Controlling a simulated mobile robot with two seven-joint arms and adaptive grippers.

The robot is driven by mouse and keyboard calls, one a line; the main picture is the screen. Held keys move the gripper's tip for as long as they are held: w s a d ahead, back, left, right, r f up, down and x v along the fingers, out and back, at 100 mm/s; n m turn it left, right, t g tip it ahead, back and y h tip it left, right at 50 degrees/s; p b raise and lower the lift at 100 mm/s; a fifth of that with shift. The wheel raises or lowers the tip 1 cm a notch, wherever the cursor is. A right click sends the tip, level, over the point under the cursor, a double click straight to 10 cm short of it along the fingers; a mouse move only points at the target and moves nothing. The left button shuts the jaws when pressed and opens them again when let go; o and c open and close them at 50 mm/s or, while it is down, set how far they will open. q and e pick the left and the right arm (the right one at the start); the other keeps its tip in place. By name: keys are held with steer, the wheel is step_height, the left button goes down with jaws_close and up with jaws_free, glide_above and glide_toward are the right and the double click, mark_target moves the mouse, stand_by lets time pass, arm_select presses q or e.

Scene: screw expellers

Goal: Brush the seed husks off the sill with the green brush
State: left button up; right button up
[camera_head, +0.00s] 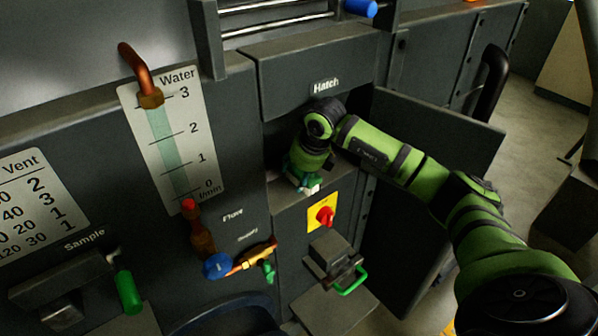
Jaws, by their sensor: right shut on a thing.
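My right gripper (305,171) reaches into the open recess under the "Hatch" label and points down. It is shut on the green brush (301,179), which shows only as a small green part with pale bristles below the fingers. The brush is at the sill (281,194), the lower front edge of the recess. I cannot tell whether the bristles touch it. Seed husks cannot be made out at this size. My wrist covers part of the recess, and its inside is dark. My left gripper is not in view.
The hatch door (455,125) stands open to the right, behind my forearm. Below the sill are a red switch on a yellow plate (324,216) and a box with a green handle (351,282). The water gauge (172,150) and pipework are to the left. Floor shows at right.

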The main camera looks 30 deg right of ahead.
steer(key=shift+f+b, duration=0.8)
steer(key=shift+f, duration=0.15)
steer(key=shift+w+d+b, duration=0.15)
steer(key=shift+d+b, duration=0.35)
steer(key=shift+d, duration=1.45)
steer(key=shift+w+d+b, duration=0.1)
steer(key=shift+d+b, duration=0.35)
steer(key=shift+d, duration=1.2)
steer(key=shift+a+p, duration=0.3)
steer(key=shift+a, duration=0.45)
steer(key=shift+s+a+f+p, duration=0.15)
steer(key=shift+a+p, duration=0.1)
steer(key=shift+a, duration=1.2)
steer(key=shift+s+a+r+p, duration=0.1)
steer(key=shift+s+a+p, duration=0.1)
steer(key=shift+a, duration=1.25)
steer(key=shift+w+r+p, duration=0.1)
steer(key=shift+r+p, duration=1.8)
steer(key=shift+r, duration=1.15)
